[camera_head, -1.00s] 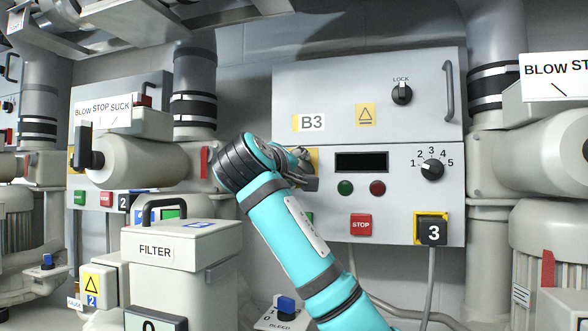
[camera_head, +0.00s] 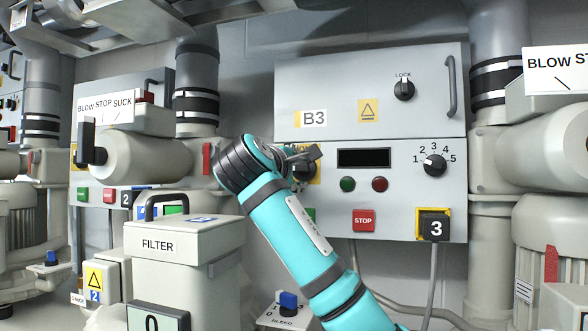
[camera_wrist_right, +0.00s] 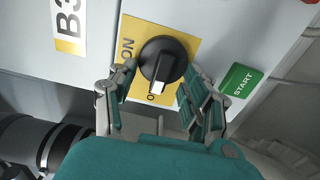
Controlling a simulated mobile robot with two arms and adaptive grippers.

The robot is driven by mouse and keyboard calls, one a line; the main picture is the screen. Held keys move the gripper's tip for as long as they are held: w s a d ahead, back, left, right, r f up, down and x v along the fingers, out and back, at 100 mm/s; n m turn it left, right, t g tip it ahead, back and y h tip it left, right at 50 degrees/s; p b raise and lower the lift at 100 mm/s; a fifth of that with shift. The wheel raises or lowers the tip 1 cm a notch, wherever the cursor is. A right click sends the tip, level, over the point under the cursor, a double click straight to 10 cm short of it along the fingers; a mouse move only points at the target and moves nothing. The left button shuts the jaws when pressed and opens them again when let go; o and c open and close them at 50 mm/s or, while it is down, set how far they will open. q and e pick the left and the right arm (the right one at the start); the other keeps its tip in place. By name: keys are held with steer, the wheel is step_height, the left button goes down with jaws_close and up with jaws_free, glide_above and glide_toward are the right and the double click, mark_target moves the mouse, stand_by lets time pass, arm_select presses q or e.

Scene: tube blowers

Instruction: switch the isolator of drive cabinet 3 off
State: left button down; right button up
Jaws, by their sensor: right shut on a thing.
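Drive cabinet 3 is the grey panel (camera_head: 400,210) marked B3, with a black 3 tag at its lower right. Its isolator is a black rotary knob on a yellow plate, seen clearly in the right wrist view (camera_wrist_right: 160,57). The knob's white mark points down in that view, towards a partly hidden label starting with O; ON is to the left. My right gripper (camera_head: 306,158) is at the knob, its fingers on either side of it in the wrist view (camera_wrist_right: 159,75), shut on it. In the head view the gripper hides part of the plate. My left gripper is not in view.
The cabinet also carries a red STOP button (camera_head: 364,220), a LOCK knob (camera_head: 404,90) and a numbered selector (camera_head: 435,164). A FILTER box (camera_head: 184,238) stands left of my arm.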

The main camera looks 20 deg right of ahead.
stand_by(0.5)
steer(key=o, duration=1.1)
steer(key=shift+o, duration=0.2)
steer(key=shift+a, duration=0.1)
steer(key=v, duration=1.2)
steer(key=shift+f, duration=0.1)
